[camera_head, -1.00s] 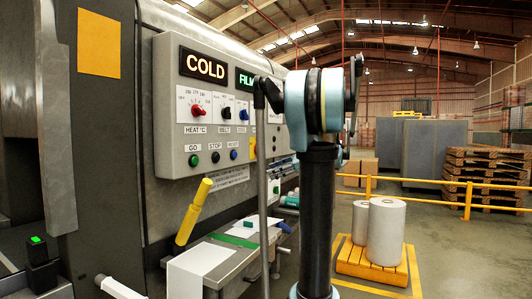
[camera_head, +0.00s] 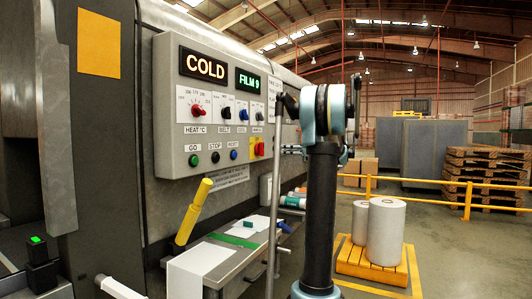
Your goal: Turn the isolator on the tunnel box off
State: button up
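The tunnel box (camera_head: 172,160) is a grey control panel on the left machine's side. Its isolator (camera_head: 259,149) is a red rotary handle on a yellow plate at the panel's lower right. The handle shows small, and I cannot read its position surely. My arm (camera_head: 325,150) stands upright to the right of the panel, apart from it in the picture. A small grey part (camera_head: 291,150) beside the arm, right of the isolator, may be my gripper. It is partly hidden, and its fingers cannot be made out.
A yellow handle (camera_head: 194,211) slants below. A side table (camera_head: 215,262) juts out. White rolls (camera_head: 385,231) stand on a yellow pallet (camera_head: 371,267).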

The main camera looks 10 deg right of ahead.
aim_at(261, 149)
jog(key=x, duration=1.1)
jog(key=shift+w+a, duration=0.15)
jog(key=shift+a, duration=0.1)
